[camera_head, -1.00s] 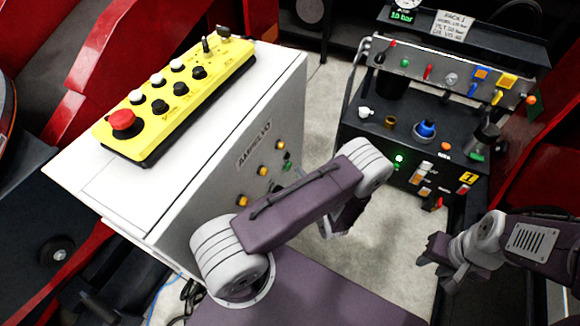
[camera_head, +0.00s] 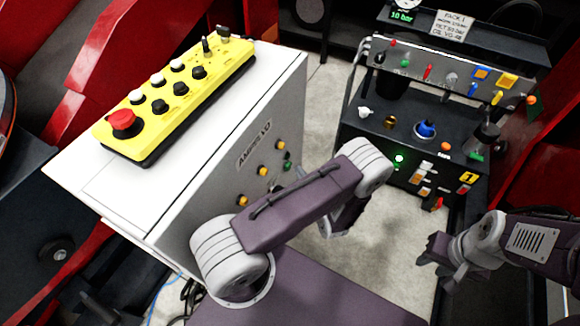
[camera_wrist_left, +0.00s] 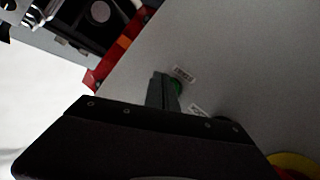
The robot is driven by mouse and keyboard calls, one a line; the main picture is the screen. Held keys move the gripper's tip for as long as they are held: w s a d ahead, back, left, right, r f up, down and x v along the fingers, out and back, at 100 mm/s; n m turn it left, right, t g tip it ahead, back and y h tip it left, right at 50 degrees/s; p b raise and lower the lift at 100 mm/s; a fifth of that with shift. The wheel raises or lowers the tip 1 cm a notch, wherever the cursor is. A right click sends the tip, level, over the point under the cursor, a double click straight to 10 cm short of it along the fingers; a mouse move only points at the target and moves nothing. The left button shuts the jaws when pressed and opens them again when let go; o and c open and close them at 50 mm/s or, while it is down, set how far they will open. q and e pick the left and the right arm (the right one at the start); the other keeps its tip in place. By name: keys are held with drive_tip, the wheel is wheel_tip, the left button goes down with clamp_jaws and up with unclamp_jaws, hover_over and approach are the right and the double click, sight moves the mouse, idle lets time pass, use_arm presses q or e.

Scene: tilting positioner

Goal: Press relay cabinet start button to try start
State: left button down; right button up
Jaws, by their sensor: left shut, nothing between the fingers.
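The white relay cabinet (camera_head: 215,180) stands left of centre in the head view, with yellow buttons, a green button (camera_head: 287,165) and a label on its side face. In the left wrist view the green button (camera_wrist_left: 176,86) shows beside a small label, partly hidden behind the fingers. My left gripper (camera_wrist_left: 162,92) is shut and empty, its tip close to the green button; I cannot tell whether they touch. In the head view my own left arm hides most of that gripper. My right gripper (camera_head: 437,257) hangs at the right, away from the cabinet; its jaw opening is unclear.
A yellow pendant (camera_head: 180,95) with a red mushroom button (camera_head: 124,121) lies on the cabinet top. A dark hydraulic unit (camera_head: 410,150) with valves and a lit green lamp stands at the back right. Red structures flank the scene. Pale floor lies clear between cabinet and unit.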

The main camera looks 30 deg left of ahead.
use_arm(q)
drive_tip(key=shift+a, duration=0.1)
idle(0.6)
drive_tip(key=shift+a, duration=0.35)
drive_tip(key=shift+a+p, duration=0.35)
drive_tip(key=shift+a, duration=0.1)
idle(0.6)
drive_tip(key=shift+d, duration=0.9)
drive_tip(key=shift+w+d, duration=0.15)
drive_tip(key=shift+d, duration=2.35)
